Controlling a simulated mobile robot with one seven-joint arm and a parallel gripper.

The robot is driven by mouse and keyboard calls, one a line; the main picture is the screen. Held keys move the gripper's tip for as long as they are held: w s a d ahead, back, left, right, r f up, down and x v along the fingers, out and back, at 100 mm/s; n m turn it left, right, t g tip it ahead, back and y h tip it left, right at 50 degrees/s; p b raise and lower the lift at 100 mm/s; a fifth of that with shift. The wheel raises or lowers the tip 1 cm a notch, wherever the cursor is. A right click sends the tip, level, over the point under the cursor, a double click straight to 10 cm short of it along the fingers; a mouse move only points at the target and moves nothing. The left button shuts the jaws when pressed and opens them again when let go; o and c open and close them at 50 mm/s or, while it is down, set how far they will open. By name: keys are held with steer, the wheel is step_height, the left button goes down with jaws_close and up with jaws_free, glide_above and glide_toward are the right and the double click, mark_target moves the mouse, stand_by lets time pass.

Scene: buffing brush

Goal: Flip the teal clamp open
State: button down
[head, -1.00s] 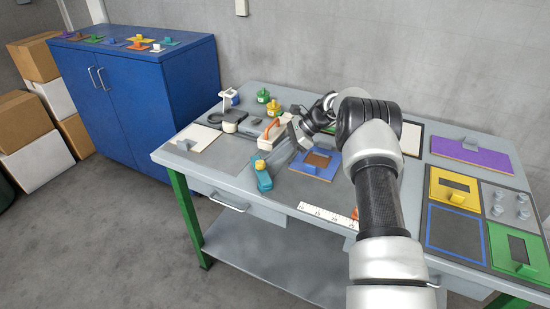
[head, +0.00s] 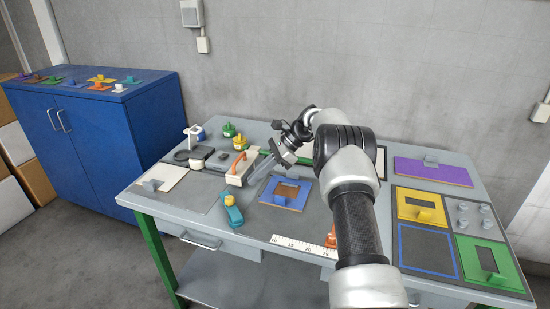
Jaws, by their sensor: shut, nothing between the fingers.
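The teal clamp (head: 234,216) lies near the front edge of the table, left of the blue-framed board, with a yellow knob on its far end. No raised part shows clearly on it, and I cannot tell how its lever stands. My gripper (head: 252,181) is shut and empty. It points down and left, above and behind the clamp to its right, apart from it in the picture. My wrist and arm come in from the right and cover part of the table behind.
A pale block with an orange handle (head: 240,164) stands just behind my fingertips. A blue-framed board (head: 286,194) lies to the right. A white ruler (head: 297,247) and an orange cone (head: 331,237) are at the front. Green and yellow pots (head: 229,130) stand behind.

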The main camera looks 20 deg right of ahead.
steer(key=p+v, duration=0.1)
steer(key=v, duration=0.9)
steer(key=shift+d+f, duration=0.1)
